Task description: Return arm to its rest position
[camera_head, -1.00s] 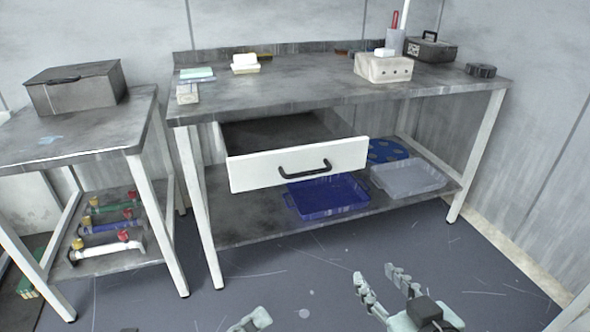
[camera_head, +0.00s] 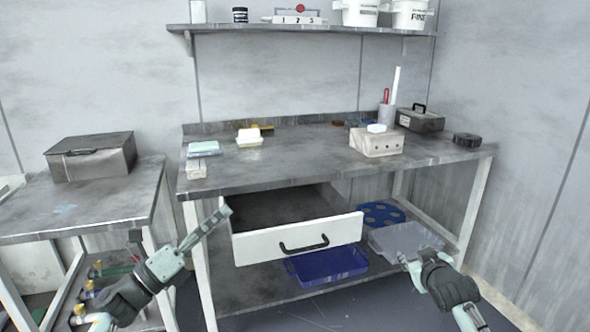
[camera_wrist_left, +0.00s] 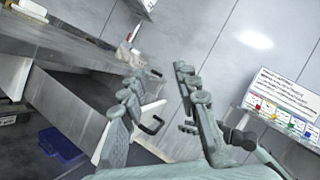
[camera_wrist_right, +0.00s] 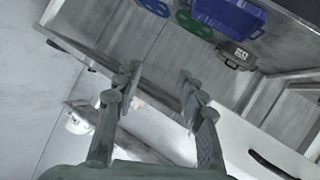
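My left gripper (camera_head: 222,214) is in front of the workbench's left end, left of the open drawer (camera_head: 300,240). In the left wrist view its fingers (camera_wrist_left: 158,74) stand apart with nothing between them. My right gripper (camera_head: 406,262) is in front of the bench's right side, near the grey tray (camera_head: 405,239) on the lower shelf. In the right wrist view its fingers (camera_wrist_right: 158,74) are also apart and empty. Neither gripper visibly holds anything.
The workbench (camera_head: 300,158) carries a beige block with holes (camera_head: 376,144) and a dark case (camera_head: 420,119). A blue tray (camera_head: 327,266) lies on its lower shelf. A side table (camera_head: 90,205) with a metal box (camera_head: 92,158) stands left. A wall shelf (camera_head: 300,29) hangs above.

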